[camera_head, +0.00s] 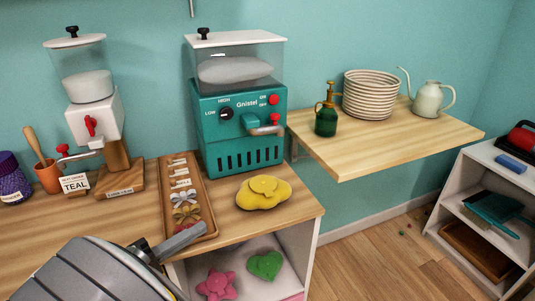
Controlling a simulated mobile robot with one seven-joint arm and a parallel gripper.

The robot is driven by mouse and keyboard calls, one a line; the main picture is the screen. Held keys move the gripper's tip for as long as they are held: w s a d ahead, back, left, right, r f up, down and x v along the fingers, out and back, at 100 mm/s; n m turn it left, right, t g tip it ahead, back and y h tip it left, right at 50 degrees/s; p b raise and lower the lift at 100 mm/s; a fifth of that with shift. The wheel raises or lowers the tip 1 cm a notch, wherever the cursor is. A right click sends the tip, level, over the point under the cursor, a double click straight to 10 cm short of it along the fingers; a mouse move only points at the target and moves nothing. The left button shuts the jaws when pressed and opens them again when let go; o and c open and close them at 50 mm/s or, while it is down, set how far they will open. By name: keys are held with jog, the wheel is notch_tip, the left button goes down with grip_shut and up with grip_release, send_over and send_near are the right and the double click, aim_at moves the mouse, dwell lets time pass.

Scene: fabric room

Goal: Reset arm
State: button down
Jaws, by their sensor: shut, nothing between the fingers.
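My arm (95,275) reaches in from the bottom left in the head view, close to the camera. The arm hides part of the counter's front left.
A teal machine (240,125) and a white dispenser (95,120) stand on the counter. A yellow flower-like piece (263,192) lies right of the tray. Pink (216,284) and green (264,265) pieces sit below. A shelf (390,140) holds plates. Floor at right is mostly clear.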

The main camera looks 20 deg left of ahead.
jog(key=w+d+r+m+g, duration=0.25)
jog(key=d+g, duration=0.35)
jog(key=d, duration=0.6)
jog(key=w+d+r+m+g, duration=0.15)
jog(key=w+d+g, duration=0.3)
jog(key=d, duration=0.65)
jog(key=s+d+r+m+y, duration=0.2)
jog(key=s+d+m+y, duration=0.1)
jog(key=s+d+y, duration=0.4)
jog(key=s+d+r+m+y, duration=0.25)
jog(key=s+d+y, duration=0.2)
jog(key=d, duration=0.55)
notch_tip(320, 180, up, 22)
jog(key=p, duration=2.2)
jog(key=shift+s+a+h, duration=0.25)
jog(key=shift+s+h, duration=0.2)
jog(key=shift+n+t, duration=0.25)
